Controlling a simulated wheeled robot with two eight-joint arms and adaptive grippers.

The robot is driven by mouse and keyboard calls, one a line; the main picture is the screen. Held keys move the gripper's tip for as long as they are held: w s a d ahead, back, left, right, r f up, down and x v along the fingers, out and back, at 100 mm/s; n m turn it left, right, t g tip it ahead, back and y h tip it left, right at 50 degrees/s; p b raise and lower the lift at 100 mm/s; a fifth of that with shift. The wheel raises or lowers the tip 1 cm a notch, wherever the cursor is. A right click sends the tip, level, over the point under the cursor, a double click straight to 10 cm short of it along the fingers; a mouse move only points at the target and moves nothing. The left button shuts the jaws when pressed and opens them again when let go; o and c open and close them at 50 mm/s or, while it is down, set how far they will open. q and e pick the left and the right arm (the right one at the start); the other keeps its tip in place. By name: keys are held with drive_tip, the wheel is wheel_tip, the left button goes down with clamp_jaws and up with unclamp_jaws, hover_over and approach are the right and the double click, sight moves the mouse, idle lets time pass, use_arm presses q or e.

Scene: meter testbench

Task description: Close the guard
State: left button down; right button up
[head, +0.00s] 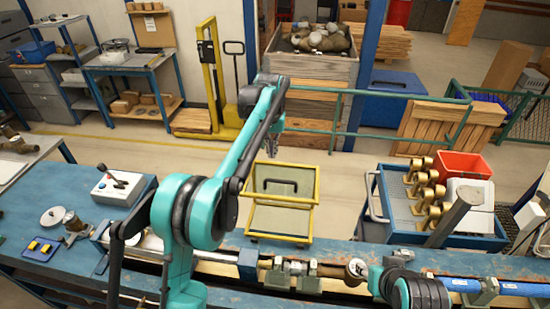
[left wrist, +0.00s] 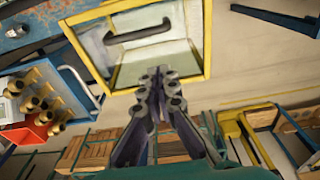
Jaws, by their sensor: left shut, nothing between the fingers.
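The guard (head: 315,187) is a yellow-framed clear panel with a black handle (head: 283,183). It stands raised at the back edge of the bench, above a second yellow-framed pane (head: 280,221). My left gripper (head: 271,150) is shut and empty, pointing down just above and behind the guard's top edge. In the left wrist view the shut fingertips (left wrist: 160,76) overlap the guard's pane, with the handle (left wrist: 137,33) beyond them. I cannot tell whether they touch the frame. Part of my right arm shows at the lower right of the head view, but its gripper does not.
The blue bench (head: 75,190) carries a control box (head: 117,187) with a lever at left. Pipe fittings and a meter (head: 356,268) lie along the bench line. A blue cart (head: 400,213) with brass meters and a red bin (head: 462,165) stands right of the guard.

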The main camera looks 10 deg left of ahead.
use_arm(q)
drive_tip(key=w+d+p, duration=0.1)
drive_tip(key=w+p, duration=0.1)
drive_tip(key=w, duration=0.1)
hover_over(275, 185)
drive_tip(key=w, duration=0.4)
drive_tip(key=shift+g, duration=0.4)
wheel_tip(275, 185, down, 10)
drive_tip(key=shift+f+p, duration=0.1)
drive_tip(key=shift+p, duration=0.3)
drive_tip(key=shift+s+f, duration=0.2)
drive_tip(key=shift+s, duration=0.05)
drive_tip(key=s, duration=0.1)
drive_tip(key=s+r+p, duration=0.1)
drive_tip(key=s, duration=0.1)
drive_tip(key=shift+s+r, duration=0.1)
drive_tip(key=shift+s, duration=0.15)
drive_tip(key=shift+w, duration=0.1)
use_arm(e)
wheel_tip(275, 185, up, 5)
